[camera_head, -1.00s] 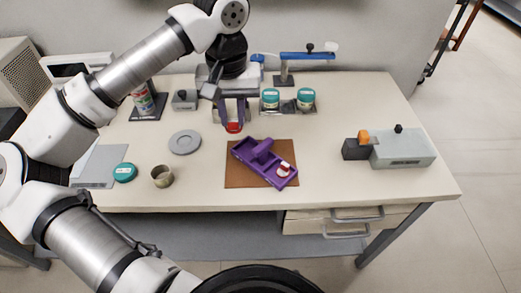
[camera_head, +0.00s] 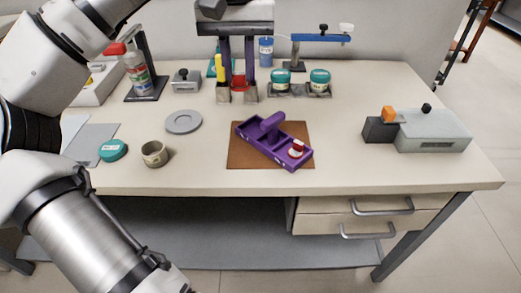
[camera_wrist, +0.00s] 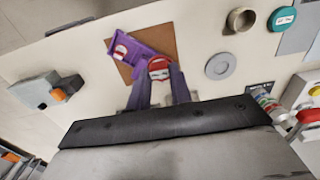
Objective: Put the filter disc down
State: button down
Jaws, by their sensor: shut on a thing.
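My gripper (camera_head: 238,92) points down over the back part of the table, left of two teal-lidded jars. Its purple fingers are shut on a small red-rimmed piece, which I take to be the filter disc (camera_head: 238,83). In the wrist view the disc (camera_wrist: 159,68) sits between the fingertips, with a red edge and a pale face. The fingers hide part of it. A purple tray (camera_head: 252,140) with a raised handle lies askew on a brown mat (camera_head: 240,158), in front and to the right of my gripper. A small red-and-white piece (camera_head: 297,148) sits in its right end.
A grey ring dish (camera_head: 184,122), a beige cup (camera_head: 154,153) and a teal lid (camera_head: 112,150) lie at the left. The jars (camera_head: 320,78) and a blue-armed stand (camera_head: 305,38) are at the back. A grey box device (camera_head: 435,133) stands at the right.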

notch_tip(320, 180, down, 19)
jog(key=shift+f+b, duration=0.1)
jog(key=shift+b, duration=0.4)
jog(key=shift+f, duration=0.2)
jog(key=c, duration=1.3)
grip_release()
jog(key=shift+r, duration=0.1)
jog(key=shift+o, duration=0.2)
